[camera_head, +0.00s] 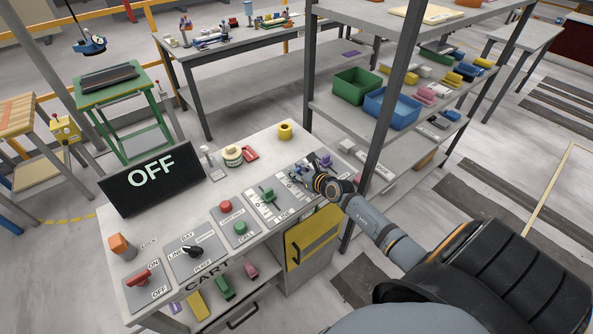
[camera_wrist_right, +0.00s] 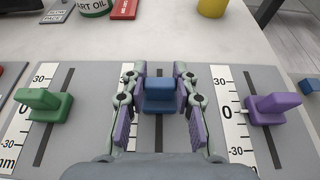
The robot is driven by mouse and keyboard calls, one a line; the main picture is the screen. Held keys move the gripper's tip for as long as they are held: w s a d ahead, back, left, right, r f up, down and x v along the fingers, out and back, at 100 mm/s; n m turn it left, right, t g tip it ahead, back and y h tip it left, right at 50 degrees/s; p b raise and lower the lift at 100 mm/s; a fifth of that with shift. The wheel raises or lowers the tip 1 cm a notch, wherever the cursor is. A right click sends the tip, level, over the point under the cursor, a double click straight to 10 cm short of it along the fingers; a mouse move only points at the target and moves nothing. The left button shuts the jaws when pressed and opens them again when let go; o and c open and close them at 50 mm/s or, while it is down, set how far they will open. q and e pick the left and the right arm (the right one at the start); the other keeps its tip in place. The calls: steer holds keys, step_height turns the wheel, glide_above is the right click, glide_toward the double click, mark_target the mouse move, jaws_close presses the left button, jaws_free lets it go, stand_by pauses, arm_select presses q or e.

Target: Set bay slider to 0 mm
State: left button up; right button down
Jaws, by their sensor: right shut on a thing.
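Three sliders stand side by side on a grey panel. The blue slider (camera_wrist_right: 160,92) is between the purple-padded fingers of my right gripper (camera_wrist_right: 160,100), which is shut on it. In the head view my right gripper (camera_head: 303,173) covers the blue slider. The green slider (camera_wrist_right: 47,105) is on the left and also shows in the head view (camera_head: 267,194). The purple slider (camera_wrist_right: 273,107) is on the right, near the 0 of its scale (camera_wrist_right: 230,113). My fingers hide most of the blue slider's scale, so its reading cannot be told. No label reading BAY shows beside it.
A shelf post (camera_head: 385,100) stands close behind my right arm.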

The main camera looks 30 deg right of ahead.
steer(key=shift+s+r+p, duration=0.1)
steer(key=shift+s+p, duration=0.45)
steer(key=shift+p, duration=0.05)
steer(key=shift+s, duration=0.2)
steer(key=c, duration=1)
jaws_free()
steer(key=shift+s+d, duration=0.1)
steer(key=shift+s, duration=0.3)
steer(key=v, duration=0.6)
steer(key=shift+d, duration=0.1)
steer(key=shift+s+r, duration=0.15)
steer(key=shift+s, duration=0.15)
